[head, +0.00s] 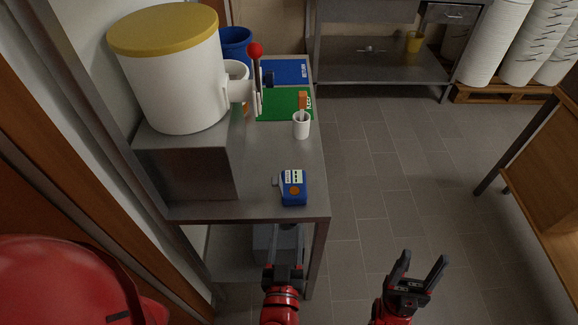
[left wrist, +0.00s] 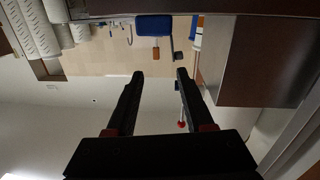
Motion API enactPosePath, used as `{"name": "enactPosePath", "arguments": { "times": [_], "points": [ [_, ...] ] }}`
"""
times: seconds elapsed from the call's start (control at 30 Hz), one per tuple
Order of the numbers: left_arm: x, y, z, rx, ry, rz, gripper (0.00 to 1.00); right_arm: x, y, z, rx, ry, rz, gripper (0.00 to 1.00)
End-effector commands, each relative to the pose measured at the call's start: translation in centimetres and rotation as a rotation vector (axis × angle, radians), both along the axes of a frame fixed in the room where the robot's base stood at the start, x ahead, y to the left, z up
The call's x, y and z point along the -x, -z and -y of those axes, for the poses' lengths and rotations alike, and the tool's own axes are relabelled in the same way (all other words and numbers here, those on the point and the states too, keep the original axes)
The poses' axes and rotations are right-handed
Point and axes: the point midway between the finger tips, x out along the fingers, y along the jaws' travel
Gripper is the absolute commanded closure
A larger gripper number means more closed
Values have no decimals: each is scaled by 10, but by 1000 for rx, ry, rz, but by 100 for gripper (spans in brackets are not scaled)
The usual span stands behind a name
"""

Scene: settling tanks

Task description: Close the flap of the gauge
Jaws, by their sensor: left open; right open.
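The gauge (head: 293,188) is a small blue device with a white label panel and an orange round spot, standing near the front edge of the steel table. A small grey piece, seemingly its flap (head: 276,182), sticks out on its left side. In the left wrist view, which looks upside down, the blue gauge (left wrist: 153,25) shows beyond the fingers, with the grey piece (left wrist: 177,56) beside it. My left gripper (head: 286,250) is open and empty, in front of the table edge and apart from the gauge. My right gripper (head: 425,268) is open and empty over the floor.

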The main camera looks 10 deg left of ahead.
Motion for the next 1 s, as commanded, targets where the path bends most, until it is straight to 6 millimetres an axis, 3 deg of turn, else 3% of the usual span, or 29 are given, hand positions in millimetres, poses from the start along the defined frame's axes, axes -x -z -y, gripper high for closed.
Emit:
{"name": "enactPosePath", "arguments": {
  "times": [0.1,0.2,0.57,1.0],
  "points": [
    [6,-9,-23,43,-74,32,48,0,2,0,0,0,0,38],
    [7,-12,-31,57,-101,42,48,0,2,0,0,0,0,38],
    [-16,-12,-39,57,-107,39,48,0,4,0,0,0,0,38],
    [-59,-8,-49,62,-104,34,48,0,18,0,0,0,0,38]
  ]
}}
